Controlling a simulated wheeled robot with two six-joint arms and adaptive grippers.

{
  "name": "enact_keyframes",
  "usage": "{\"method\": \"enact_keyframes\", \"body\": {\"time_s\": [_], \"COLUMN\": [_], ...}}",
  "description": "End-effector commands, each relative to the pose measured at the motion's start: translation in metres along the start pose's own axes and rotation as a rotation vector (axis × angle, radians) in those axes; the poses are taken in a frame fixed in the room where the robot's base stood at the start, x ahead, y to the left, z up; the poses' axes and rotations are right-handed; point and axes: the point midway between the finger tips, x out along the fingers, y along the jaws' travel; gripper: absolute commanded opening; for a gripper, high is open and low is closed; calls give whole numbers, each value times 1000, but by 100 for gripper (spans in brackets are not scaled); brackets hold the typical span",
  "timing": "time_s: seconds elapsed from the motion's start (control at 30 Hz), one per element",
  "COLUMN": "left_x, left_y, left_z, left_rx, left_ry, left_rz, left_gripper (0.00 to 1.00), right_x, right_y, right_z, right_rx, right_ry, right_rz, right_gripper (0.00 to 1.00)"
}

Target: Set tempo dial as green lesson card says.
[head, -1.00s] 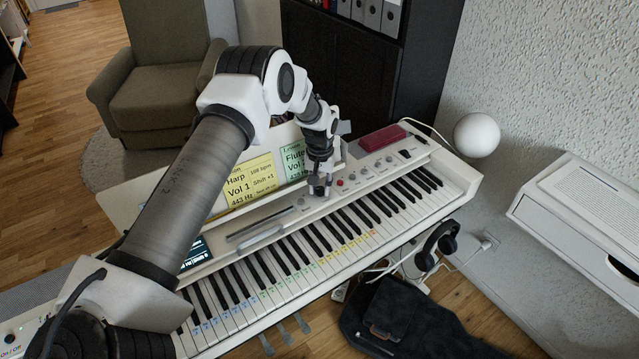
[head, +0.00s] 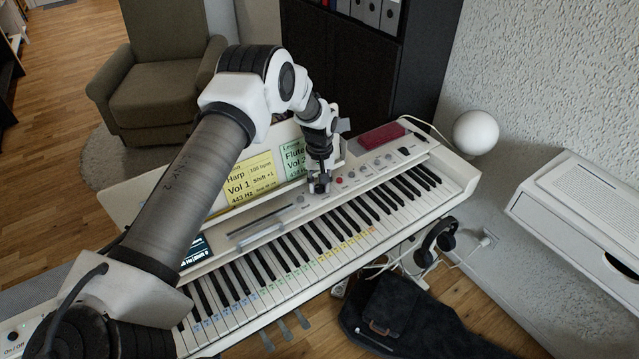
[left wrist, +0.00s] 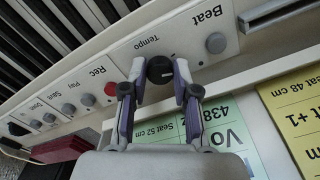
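The Tempo dial (left wrist: 160,70) is a dark round knob under the printed word "Tempo" in the left wrist view. My left gripper (left wrist: 160,78) has one finger on each side of the dial, and both fingertips appear to touch it. In the head view my left gripper (head: 319,186) is down at the piano's control panel and hides the dial. My right gripper is not in view.
A Beat knob (left wrist: 216,43) and a red Rec button (left wrist: 110,88) flank the dial. A yellow card (head: 250,180) reading "Harp" and "100 bpm" stands left of the green one. A red box (head: 381,137) lies at the panel's far end. The piano keys (head: 330,238) are clear.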

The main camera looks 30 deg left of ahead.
Motion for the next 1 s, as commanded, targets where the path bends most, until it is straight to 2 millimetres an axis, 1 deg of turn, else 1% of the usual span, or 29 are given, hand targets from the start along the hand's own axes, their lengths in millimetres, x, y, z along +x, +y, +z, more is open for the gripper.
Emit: {"method": "enact_keyframes", "body": {"time_s": [0.3,0.37,0.43,0.57,0.7,0.8,0.9,1.0], "left_x": [0,-2,-9,-36,-72,-95,-110,-116], "left_y": [0,0,0,1,1,1,1,0], "left_z": [0,0,0,-1,-2,-2,-2,-2], "left_rx": [1,1,1,2,1,1,1,1], "left_ry": [0,0,0,2,2,1,-1,-3], "left_rz": [0,0,0,2,2,2,1,-1], "left_gripper": [40,40,40,40,40,40,40,40], "right_x": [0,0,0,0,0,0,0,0], "right_y": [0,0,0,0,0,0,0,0], "right_z": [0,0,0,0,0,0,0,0], "right_rx": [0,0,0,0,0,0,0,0], "right_ry": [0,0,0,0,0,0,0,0], "right_rz": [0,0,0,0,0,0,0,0], "right_gripper": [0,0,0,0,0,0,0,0]}}
